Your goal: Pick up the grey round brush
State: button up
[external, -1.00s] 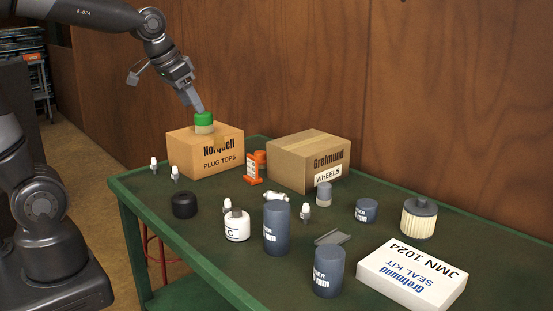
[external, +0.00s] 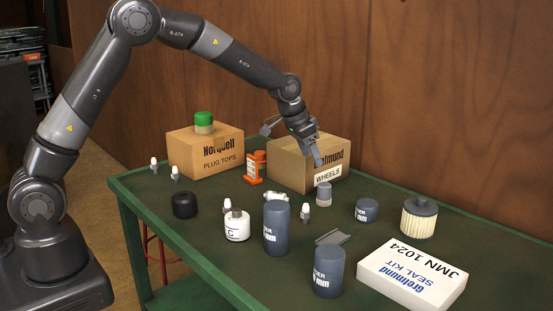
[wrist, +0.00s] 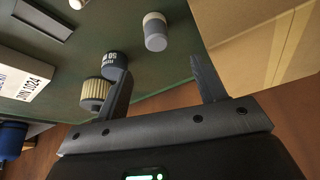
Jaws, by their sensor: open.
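The grey round brush (external: 323,194) is a short upright cylinder with a grey top and a paler lower part. It stands on the green table in front of the Grelmund wheels box. In the wrist view the brush (wrist: 155,34) is at the top middle, beyond the fingertips and roughly in line with the space between them. My gripper (external: 318,158) is open and empty, above and behind the brush, in front of the wheels box; its two fingers (wrist: 162,78) are spread apart in the wrist view. Nothing hides the brush.
The wheels box (external: 292,163) is close to my gripper. A green-topped brush (external: 203,122) sits on the plug tops box (external: 190,155). A low blue-grey can (external: 367,210), a pleated filter (external: 418,220) and a tall blue-grey can (external: 277,228) stand around. A wooden wall rises behind.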

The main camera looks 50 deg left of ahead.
aim_at(324, 184)
jog(key=x, duration=1.4)
jog(key=shift+d, duration=0.35)
jog(key=shift+c, duration=0.2)
jog(key=shift+r, duration=0.1)
jog(key=c, duration=1)
